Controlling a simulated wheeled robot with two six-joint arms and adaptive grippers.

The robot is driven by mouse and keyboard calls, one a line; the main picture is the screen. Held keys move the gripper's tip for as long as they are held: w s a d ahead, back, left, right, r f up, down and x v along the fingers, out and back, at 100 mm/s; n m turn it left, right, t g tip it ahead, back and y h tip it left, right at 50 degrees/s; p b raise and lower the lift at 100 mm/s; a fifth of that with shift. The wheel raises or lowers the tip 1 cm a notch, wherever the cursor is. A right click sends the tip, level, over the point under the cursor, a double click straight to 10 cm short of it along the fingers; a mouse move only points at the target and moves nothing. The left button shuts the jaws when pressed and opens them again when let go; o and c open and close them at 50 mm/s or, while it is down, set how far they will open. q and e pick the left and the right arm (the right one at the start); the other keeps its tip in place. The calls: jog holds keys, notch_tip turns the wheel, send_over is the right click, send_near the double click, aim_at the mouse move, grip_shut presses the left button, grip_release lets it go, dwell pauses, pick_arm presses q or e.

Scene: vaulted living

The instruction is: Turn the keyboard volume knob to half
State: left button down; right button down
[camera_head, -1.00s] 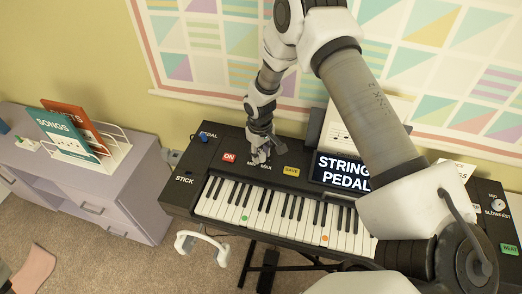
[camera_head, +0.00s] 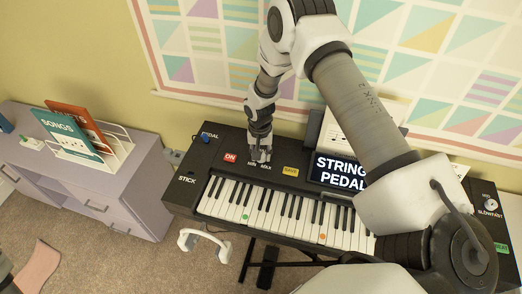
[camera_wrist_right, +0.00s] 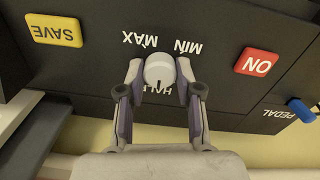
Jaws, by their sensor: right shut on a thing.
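The black keyboard (camera_head: 222,149) stands by the wall. Its volume knob (camera_wrist_right: 159,70) is a small pale round cap on the top panel, between the MIN and MAX labels. The HALF label (camera_wrist_right: 154,91) is partly covered by the knob and fingers. My right gripper (camera_wrist_right: 160,73) reaches down from above and is shut on the knob, one finger on each side. In the head view the right gripper (camera_head: 260,155) hides the knob. I cannot make out a clear pointer on the knob. My left gripper is not in view.
A red ON button (camera_wrist_right: 257,62) and a yellow SAVE button (camera_wrist_right: 54,30) flank the knob. A blue PEDAL knob (camera_wrist_right: 301,110) is near the corner. A screen (camera_head: 341,171) reads STRING PEDAL. White headphones (camera_head: 204,240) hang at the front. A lilac cabinet (camera_head: 122,185) stands at left.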

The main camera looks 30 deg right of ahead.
jog(key=shift+s+f+m, duration=0.1)
jog(key=shift+s+m, duration=0.1)
jog(key=shift+m, duration=0.1)
jog(key=c, duration=0.8)
grip_release()
jog(key=shift+w, duration=0.1)
jog(key=shift+o, duration=0.2)
jog(key=shift+w+r, duration=0.1)
jog(key=shift+r, duration=0.45)
notch_tip(320, 180, up, 11)
jog(key=shift+a, duration=0.1)
